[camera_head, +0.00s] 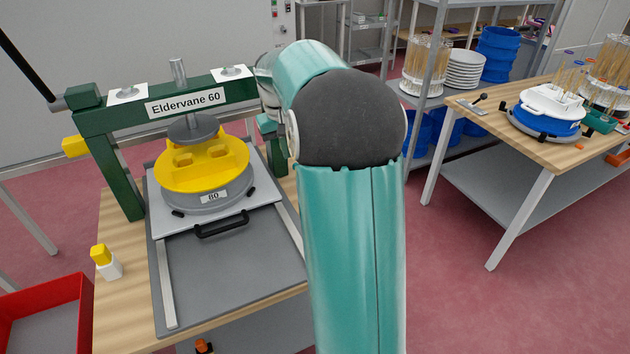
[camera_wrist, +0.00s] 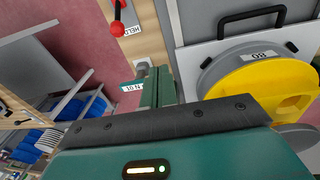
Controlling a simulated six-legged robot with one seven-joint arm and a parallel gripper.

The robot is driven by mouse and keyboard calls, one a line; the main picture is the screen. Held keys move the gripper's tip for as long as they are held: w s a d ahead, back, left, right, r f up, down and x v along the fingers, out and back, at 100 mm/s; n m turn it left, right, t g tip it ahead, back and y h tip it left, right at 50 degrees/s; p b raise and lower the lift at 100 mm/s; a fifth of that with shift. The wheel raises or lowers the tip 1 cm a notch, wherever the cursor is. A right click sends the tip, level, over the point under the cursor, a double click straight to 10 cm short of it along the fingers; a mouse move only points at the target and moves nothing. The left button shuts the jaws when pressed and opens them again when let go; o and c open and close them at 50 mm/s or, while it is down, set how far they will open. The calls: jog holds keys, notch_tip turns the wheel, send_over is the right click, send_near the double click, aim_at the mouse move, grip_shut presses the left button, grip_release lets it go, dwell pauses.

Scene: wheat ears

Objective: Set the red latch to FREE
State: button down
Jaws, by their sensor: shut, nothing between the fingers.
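The red latch shows in the wrist view as a red ball knob (camera_wrist: 117,28) with a dark lever reaching up toward the top edge. It sits at the wooden table's edge, beside a white label (camera_wrist: 130,30) that seems to read HELD and is partly cut off. No FREE label is readable. In the head view I do not see the latch; my arm covers that side of the press. My gripper (camera_wrist: 165,122) fills the bottom of the wrist view, its dark jaws shut and empty. The knob is beyond the jaws, up and left, apart from them.
The green press frame (camera_head: 160,101) stands over a yellow disc (camera_head: 200,163) on a grey base marked 80. A handled tray (camera_head: 222,224) carries them. A yellow-capped bottle (camera_head: 106,265) and a red bin (camera_head: 45,315) are at left. Another table (camera_head: 480,125) stands at right.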

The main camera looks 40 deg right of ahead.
jog(key=d+f+m+g, duration=0.1)
jog(key=d+f, duration=0.7)
jog(key=d, duration=0.4)
jog(key=shift+w+f+y, duration=0.15)
jog(key=shift+f+y, duration=0.05)
jog(key=shift+y, duration=0.2)
jog(key=f, duration=0.6)
jog(key=s+f, duration=0.1)
jog(key=f, duration=0.2)
jog(key=shift+d+f, duration=0.1)
jog(key=shift+f, duration=0.3)
jog(key=s, duration=0.1)
jog(key=s+a+r, duration=0.1)
jog(key=shift+s+a+r, duration=0.15)
jog(key=shift+s+a, duration=0.05)
jog(key=shift+s, duration=0.1)
jog(key=shift+s+a, duration=0.2)
jog(key=shift+s, duration=0.05)
jog(key=shift+s+r, duration=0.1)
jog(key=shift+r, duration=0.05)
